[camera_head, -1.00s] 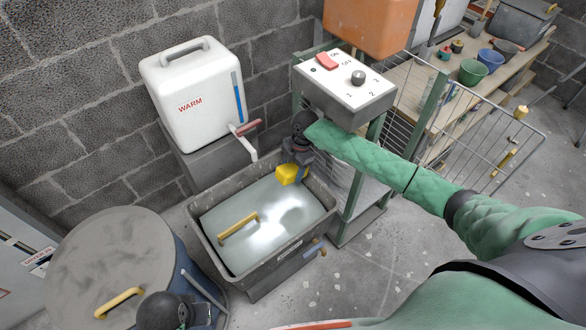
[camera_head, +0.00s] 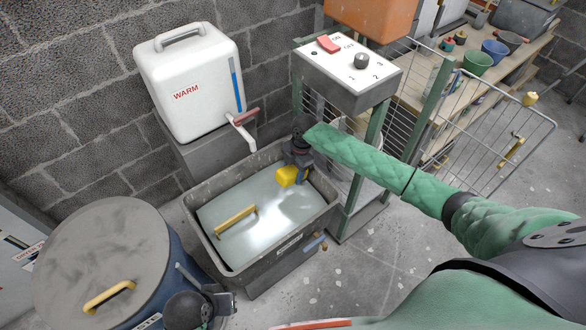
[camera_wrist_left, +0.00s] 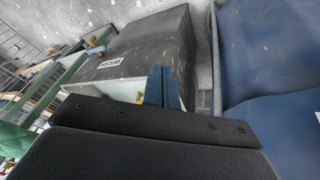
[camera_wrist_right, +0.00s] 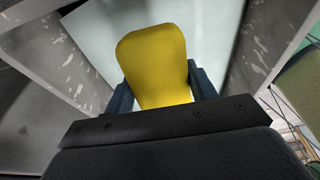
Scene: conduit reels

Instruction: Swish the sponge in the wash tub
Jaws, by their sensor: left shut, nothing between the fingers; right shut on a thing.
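The wash tub (camera_head: 262,277) is a grey box with a pale, glossy surface inside, below the white WARM tank. My right gripper (camera_head: 291,171) is shut on the yellow sponge (camera_head: 287,178) near the tub's back right corner. In the right wrist view the sponge (camera_wrist_right: 155,65) sits between both fingers, over the pale surface. I cannot tell whether it dips in. My left gripper (camera_head: 228,303) is shut and empty, near the tub's front left. Its closed fingers (camera_wrist_left: 162,85) show in the left wrist view.
A yellow bar handle (camera_head: 235,221) lies across the tub's surface. The WARM tank (camera_head: 190,75) has a spout over the tub. A lidded blue drum (camera_head: 100,250) stands left. A switch box (camera_head: 347,75) on a green frame stands right. Open floor lies to the front right.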

